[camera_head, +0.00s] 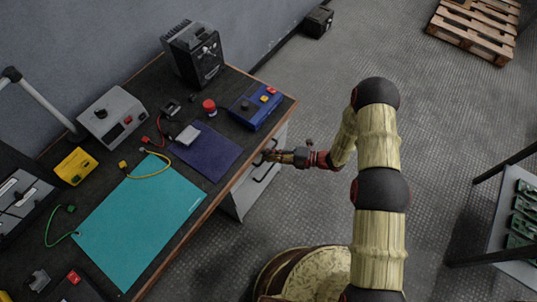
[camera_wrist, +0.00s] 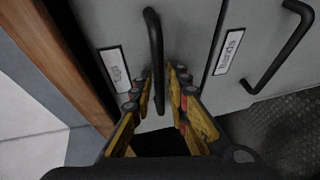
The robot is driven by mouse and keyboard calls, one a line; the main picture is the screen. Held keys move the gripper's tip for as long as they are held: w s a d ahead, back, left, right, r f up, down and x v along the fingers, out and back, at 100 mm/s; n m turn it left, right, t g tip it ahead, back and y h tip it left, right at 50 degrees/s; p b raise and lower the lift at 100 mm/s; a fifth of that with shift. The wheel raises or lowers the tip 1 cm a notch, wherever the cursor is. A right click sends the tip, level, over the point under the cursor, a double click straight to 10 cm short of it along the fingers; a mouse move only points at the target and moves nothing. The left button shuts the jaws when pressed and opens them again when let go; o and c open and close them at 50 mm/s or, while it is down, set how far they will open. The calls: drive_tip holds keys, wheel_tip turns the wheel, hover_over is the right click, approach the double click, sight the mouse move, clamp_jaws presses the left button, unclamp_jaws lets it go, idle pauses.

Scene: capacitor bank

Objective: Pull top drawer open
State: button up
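The top drawer (camera_wrist: 95,22) has a grey front with a small label, just under the wooden table edge. Its black bar handle (camera_wrist: 157,45) runs between my two fingers in the wrist view. My gripper (camera_wrist: 160,82) is open, with one finger on each side of the handle; a narrow gap seems to show. In the head view my gripper (camera_head: 270,156) is at the cabinet front, below the table edge, and partly hides the handle. The drawer looks closed.
A second drawer (camera_wrist: 262,45) with its own handle (camera_wrist: 285,50) lies beside the top one in the wrist view. The workbench's wooden edge (camera_head: 232,184) runs above the cabinet. The floor (camera_head: 300,110) right of the bench is clear; a rack with green boards (camera_head: 522,215) stands far right.

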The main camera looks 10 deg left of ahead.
clamp_jaws()
idle(0.8)
